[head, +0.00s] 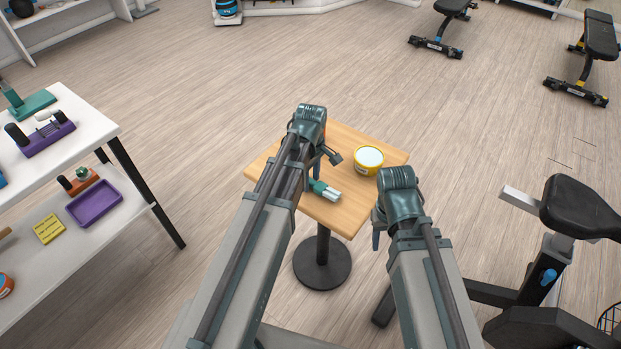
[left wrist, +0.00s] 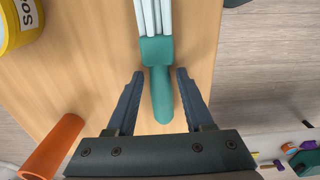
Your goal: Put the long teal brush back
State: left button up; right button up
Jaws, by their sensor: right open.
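The teal brush (head: 327,190) lies on the small wooden table (head: 355,210), its pale bristles pointing toward the front right edge. It also shows in the left wrist view (left wrist: 161,95), handle toward me. My left gripper (head: 320,170) is over the table at the handle end. In the left wrist view its fingers (left wrist: 160,75) are open on either side of the handle, with a gap on each side. My right gripper (head: 376,236) is open by the table's right edge, mostly hidden by its own wrist, with nothing seen in it.
A yellow tub (head: 368,168) stands on the table beside the brush. An orange cylinder (left wrist: 52,147) lies nearby. At left, a white two-level rack (head: 100,125) holds a teal stand (head: 32,104), a purple holder (head: 45,140) and a purple tray (head: 94,206). An exercise bike (head: 575,210) stands right.

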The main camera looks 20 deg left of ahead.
aim_at(313, 182)
pick_arm(q)
jog(key=shift+o, duration=0.8)
jog(key=shift+f, duration=0.2)
notch_tip(313, 182, up, 14)
jog(key=p, duration=1.4)
jog(key=s+d+m+y, duration=0.1)
jog(key=s+d+m, duration=1)
jog(key=m, duration=0.7)
jog(key=s, duration=0.3)
jog(key=shift+s+d, duration=0.25)
jog(key=shift+s, duration=0.1)
